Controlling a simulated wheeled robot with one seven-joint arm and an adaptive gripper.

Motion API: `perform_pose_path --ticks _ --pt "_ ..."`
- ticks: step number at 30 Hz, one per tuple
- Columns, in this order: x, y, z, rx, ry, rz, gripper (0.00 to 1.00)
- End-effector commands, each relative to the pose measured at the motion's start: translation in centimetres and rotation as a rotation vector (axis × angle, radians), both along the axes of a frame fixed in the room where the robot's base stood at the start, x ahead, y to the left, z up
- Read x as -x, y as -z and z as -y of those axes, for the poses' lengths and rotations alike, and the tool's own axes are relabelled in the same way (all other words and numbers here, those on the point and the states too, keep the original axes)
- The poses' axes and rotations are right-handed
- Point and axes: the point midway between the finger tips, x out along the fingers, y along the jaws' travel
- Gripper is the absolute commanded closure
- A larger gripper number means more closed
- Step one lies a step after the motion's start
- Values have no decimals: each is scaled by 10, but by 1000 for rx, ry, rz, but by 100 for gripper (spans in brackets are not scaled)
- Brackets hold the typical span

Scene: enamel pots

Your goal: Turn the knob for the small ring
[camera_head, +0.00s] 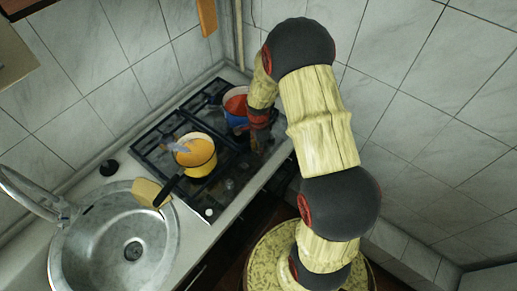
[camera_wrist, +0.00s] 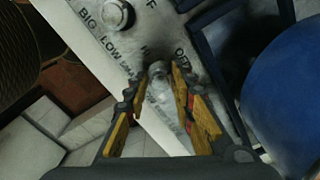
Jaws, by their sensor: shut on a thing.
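My gripper (camera_wrist: 160,80) is shut on a pale knob (camera_wrist: 157,69) on the stove's front panel, with one yellow finger on each side of it. Letters beside this knob read "OFF"; the rest of its label is partly hidden, so I cannot read which ring it serves. A second knob (camera_wrist: 118,14), near the words "BIG" and "LOW", stands apart at the top left of the wrist view. In the head view my gripper (camera_head: 257,141) is at the right end of the stove (camera_head: 233,165), mostly in shadow, and the gripped knob cannot be made out.
A blue pot with red inside (camera_head: 236,121) stands close behind my gripper; its blue side (camera_wrist: 285,95) fills the right of the wrist view. A yellow pot (camera_head: 201,165) with a dark handle stands farther left on the stove. A steel sink (camera_head: 100,240) is at the left.

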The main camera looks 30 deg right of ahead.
Motion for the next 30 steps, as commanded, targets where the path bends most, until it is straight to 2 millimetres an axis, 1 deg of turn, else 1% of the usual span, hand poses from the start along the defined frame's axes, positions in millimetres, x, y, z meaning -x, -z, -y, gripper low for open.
perform_pose_path --ticks 6,12,19,30 --pt "-1 -1 0 1 143 3 100" --pt "-1 -1 0 1 227 3 100" --pt "-2 -1 0 1 268 4 100" --pt "-2 -1 0 1 274 4 100"
